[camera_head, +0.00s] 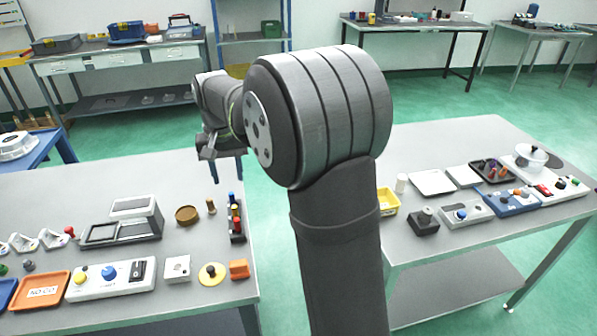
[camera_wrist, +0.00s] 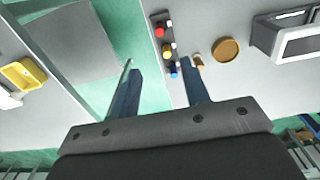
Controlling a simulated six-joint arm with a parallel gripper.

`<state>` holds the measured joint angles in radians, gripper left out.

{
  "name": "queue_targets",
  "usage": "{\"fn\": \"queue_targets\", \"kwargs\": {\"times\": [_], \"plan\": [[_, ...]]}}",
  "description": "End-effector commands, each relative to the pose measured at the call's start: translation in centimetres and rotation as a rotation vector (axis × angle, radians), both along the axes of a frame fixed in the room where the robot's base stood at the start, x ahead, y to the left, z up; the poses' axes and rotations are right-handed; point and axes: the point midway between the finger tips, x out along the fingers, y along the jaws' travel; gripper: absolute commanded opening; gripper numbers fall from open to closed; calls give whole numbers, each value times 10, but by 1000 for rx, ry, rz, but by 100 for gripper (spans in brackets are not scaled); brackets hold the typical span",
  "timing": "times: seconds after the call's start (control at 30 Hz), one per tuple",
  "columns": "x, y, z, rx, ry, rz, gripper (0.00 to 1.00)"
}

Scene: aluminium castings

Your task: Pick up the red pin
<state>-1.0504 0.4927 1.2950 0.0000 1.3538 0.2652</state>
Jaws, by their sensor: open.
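A dark rack (camera_head: 238,238) stands near the right edge of the left table and holds blue, yellow and red pins in a row. The red pin (camera_head: 236,211) is upright in it. In the wrist view the red pin (camera_wrist: 159,31) is at the far end of the rack, beyond the yellow pin (camera_wrist: 167,51) and the blue pin (camera_wrist: 173,70). My gripper (camera_head: 208,152) is above and behind the rack in the head view. In the wrist view my gripper (camera_wrist: 161,66) is open and empty, with its fingers well apart and short of the red pin.
A small tan-and-dark peg (camera_head: 211,206) and a round brown dish (camera_head: 187,215) are left of the rack. An orange block (camera_head: 239,269) is in front. The table edge is close on the rack's right, with a gap before the right table.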

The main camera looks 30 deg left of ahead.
Motion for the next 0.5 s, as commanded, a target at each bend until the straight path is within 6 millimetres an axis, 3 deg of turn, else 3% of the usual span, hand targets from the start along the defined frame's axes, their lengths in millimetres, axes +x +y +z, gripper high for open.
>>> {"fn": "queue_targets", "kwargs": {"times": [0.27,0.5], "plan": [[0,0,0,0,0,7,41],[-4,5,0,-1,1,244,41]]}}
